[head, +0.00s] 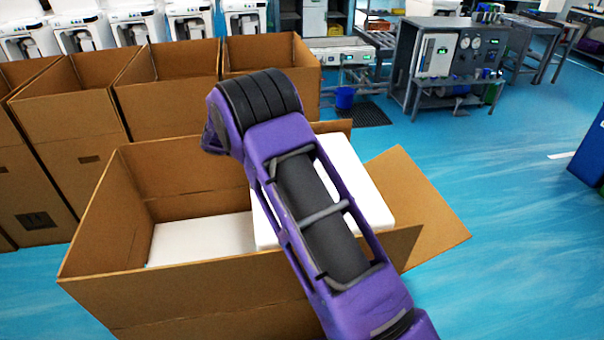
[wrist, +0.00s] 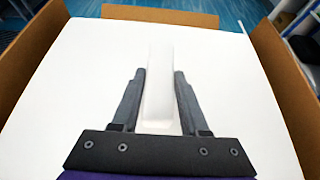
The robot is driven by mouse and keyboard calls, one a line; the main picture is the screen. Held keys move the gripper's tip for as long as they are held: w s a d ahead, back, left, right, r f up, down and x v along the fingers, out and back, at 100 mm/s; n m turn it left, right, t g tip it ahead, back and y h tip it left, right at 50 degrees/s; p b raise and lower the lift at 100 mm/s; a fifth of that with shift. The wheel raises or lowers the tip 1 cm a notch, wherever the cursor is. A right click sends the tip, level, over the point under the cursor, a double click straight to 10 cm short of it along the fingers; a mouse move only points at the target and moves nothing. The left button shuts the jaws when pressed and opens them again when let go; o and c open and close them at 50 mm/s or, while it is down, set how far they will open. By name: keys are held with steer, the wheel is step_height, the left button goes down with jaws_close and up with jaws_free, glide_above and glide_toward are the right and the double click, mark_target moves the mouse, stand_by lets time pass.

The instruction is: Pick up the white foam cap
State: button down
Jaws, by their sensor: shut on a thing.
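The white foam cap (head: 368,198) is a broad flat white slab at the right part of an open cardboard box (head: 190,290), in the head view. It sits higher than another white surface (head: 205,240) low inside the box, and my arm covers part of it. In the wrist view the cap (wrist: 75,95) fills most of the picture. My gripper (wrist: 160,78) is shut on the raised white ridge in the cap's middle, with one finger against each side. The head view hides my fingers behind my arm.
Box walls stand close around the cap, and a box flap (head: 425,205) is folded out on the right. Several open cardboard boxes (head: 170,85) stand behind and left. A grey test bench (head: 455,60) stands at the back right. The blue floor (head: 500,230) on the right is clear.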

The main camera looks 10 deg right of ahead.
step_height(320, 180, up, 11)
stand_by(0.7)
